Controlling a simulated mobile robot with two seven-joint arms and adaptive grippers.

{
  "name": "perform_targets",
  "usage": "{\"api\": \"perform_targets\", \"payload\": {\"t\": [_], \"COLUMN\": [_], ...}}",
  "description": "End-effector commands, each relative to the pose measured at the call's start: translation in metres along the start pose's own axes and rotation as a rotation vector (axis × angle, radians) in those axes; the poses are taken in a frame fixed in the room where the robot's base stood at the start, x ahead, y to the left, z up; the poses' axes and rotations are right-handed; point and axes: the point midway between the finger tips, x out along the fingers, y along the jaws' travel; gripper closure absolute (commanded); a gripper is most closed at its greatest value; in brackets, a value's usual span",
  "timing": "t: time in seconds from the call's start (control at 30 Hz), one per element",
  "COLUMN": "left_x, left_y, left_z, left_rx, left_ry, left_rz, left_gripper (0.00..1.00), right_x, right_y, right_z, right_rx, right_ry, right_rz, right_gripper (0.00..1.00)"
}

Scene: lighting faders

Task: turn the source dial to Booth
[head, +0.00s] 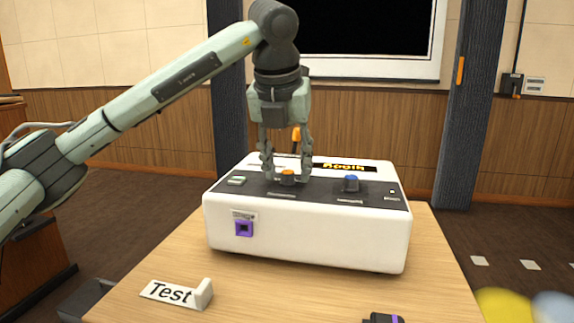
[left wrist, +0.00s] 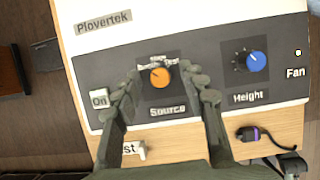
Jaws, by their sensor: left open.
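The orange source dial (head: 288,173) sits on the dark top panel of a white box (head: 300,238). In the left wrist view the orange dial (left wrist: 160,78) stands above the word "Source", with small labels around its far side; one looks like "Test", and the others are hard to read. I cannot tell where its pointer aims. My left gripper (head: 287,172) points down over it. Its fingers (left wrist: 160,98) are spread on either side of the dial, with visible gaps in the wrist view. A black strip (head: 344,166) behind shows orange letters resembling "Booth". My right gripper is not in view.
A blue Height knob (head: 351,184) stands right of the dial, and an On button (head: 237,180) left. A Test card (head: 172,292) and a purple-black plug (left wrist: 252,134) lie on the wooden table (head: 270,290).

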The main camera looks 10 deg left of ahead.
Motion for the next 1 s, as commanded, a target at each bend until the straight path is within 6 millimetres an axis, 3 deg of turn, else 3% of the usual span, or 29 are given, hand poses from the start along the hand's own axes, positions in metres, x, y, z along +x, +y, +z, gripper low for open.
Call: {"api": "perform_targets", "payload": {"t": [0.23, 0.7, 1.0], "left_x": [-0.015, -0.106, -0.120], "left_y": [0.000, 0.000, 0.000], "left_z": [0.001, 0.001, 0.000], "left_rx": [0.000, -0.001, 0.000], "left_ry": [-0.003, -0.004, 0.000], "left_rz": [-0.001, 0.001, 0.000], "left_gripper": [0.58, 0.58, 0.58], "right_x": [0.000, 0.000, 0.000], "right_y": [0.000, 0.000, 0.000], "right_z": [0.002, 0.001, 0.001], "right_rx": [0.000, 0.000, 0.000], "right_ry": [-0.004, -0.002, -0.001], "right_rz": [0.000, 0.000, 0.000], "right_gripper": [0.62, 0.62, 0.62]}}
